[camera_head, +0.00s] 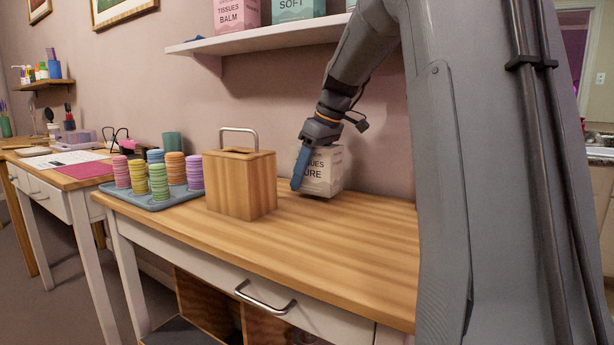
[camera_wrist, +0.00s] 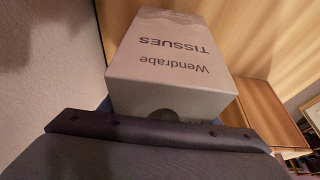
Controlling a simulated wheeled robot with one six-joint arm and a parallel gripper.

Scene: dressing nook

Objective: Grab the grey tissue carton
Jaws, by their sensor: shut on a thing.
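The grey tissue carton (camera_head: 323,172) is at the back of the wooden table, near the wall, with printed lettering on its front. My gripper (camera_head: 302,166) is shut on it from above, with a blue finger across its left side. The carton looks slightly tilted, and I cannot tell whether its base touches the table. In the wrist view the carton (camera_wrist: 170,62) fills the middle, its "Wendrabe TISSUES" print upside down. My gripper (camera_wrist: 150,130) lies across its near end and the fingertips are hidden.
A wooden box with a metal handle (camera_head: 240,187) stands left of the carton. Further left, a blue-grey tray (camera_head: 160,202) holds colored stacks. A white shelf (camera_head: 260,40) with a pink carton (camera_head: 237,15) and a teal carton (camera_head: 297,9) hangs above. The table's front right (camera_head: 340,250) is clear.

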